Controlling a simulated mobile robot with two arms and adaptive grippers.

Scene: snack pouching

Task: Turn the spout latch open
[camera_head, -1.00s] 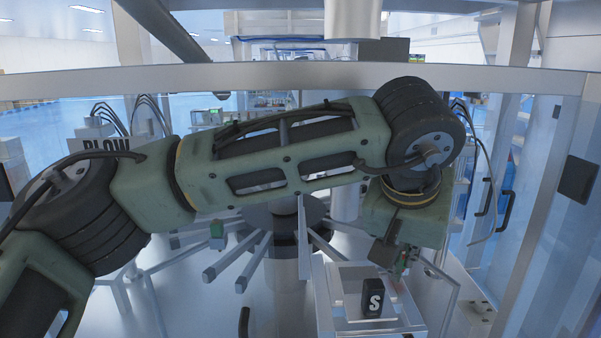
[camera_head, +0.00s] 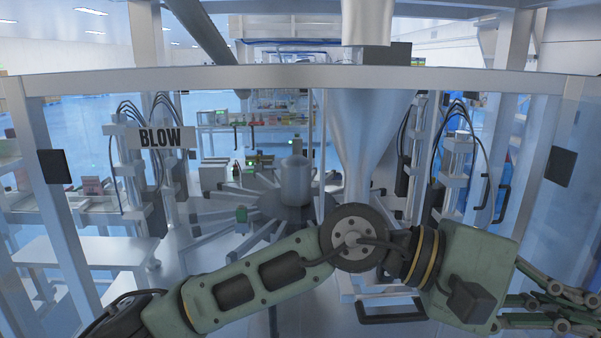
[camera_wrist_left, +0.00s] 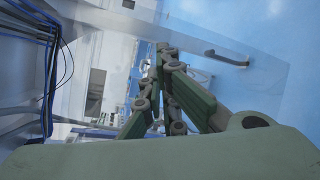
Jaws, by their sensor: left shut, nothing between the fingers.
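A steel funnel (camera_head: 368,125) narrows to a spout (camera_head: 358,190) behind the clear guard. I cannot make out a latch on it. My left arm crosses the front of the head view and hides the area below the spout. My left gripper (camera_head: 565,305) is at the lower right edge of the head view, right of and well apart from the spout. In the left wrist view the gripper's fingers (camera_wrist_left: 165,55) come together, shut and empty. My right gripper is not in view.
A curved guard rail (camera_head: 290,78) spans the front. A black handle (camera_head: 392,317) lies just below my arm. A BLOW sign (camera_head: 160,138) hangs at left. A rotary machine with radial arms (camera_head: 240,245) stands behind. Another dark handle (camera_wrist_left: 225,58) shows in the left wrist view.

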